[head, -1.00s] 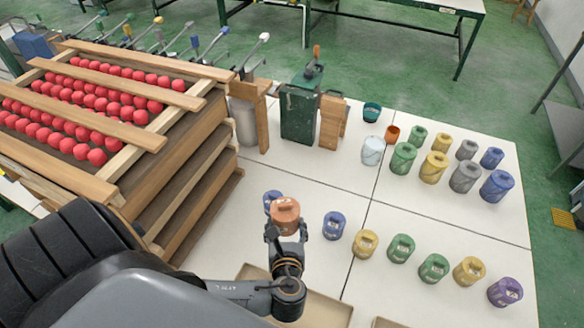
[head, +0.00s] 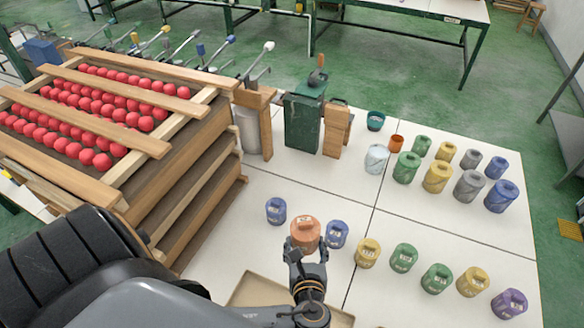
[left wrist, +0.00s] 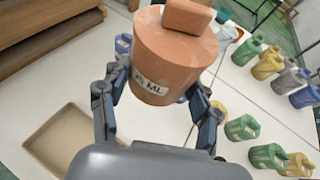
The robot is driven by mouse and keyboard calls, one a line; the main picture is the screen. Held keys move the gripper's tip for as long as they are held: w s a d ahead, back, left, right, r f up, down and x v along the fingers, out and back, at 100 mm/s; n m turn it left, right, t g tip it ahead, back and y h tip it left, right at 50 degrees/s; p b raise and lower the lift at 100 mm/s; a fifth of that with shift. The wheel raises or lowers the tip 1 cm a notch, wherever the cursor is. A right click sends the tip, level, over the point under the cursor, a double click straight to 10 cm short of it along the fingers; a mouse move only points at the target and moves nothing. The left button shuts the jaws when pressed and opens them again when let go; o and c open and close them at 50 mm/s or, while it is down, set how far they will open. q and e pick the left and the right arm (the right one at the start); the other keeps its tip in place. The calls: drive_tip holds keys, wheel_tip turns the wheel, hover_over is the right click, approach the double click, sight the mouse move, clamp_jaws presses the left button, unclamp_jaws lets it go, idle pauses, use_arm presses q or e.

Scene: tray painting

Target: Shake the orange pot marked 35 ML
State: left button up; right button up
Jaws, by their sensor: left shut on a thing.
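The orange pot (head: 305,233) is held up by my left gripper (head: 304,250) above the front part of the white table. In the left wrist view the orange pot (left wrist: 176,54) fills the upper middle, with a label ending in "ML" on its side; its first figures are partly unclear. The fingers of my left gripper (left wrist: 157,100) close on it from both sides. The pot looks slightly tilted in that view. My right gripper is not in view.
Several blue, yellow, green and purple pots (head: 403,258) stand in a row along the table's front. Larger pots (head: 437,176) stand at the back right. A beige tray (head: 262,290) lies near my left gripper. A wooden rack of red balls (head: 190,150) stands at the left.

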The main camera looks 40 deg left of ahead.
use_arm(q)
drive_tip(key=shift+d, duration=0.6)
drive_tip(key=shift+a, duration=1.75)
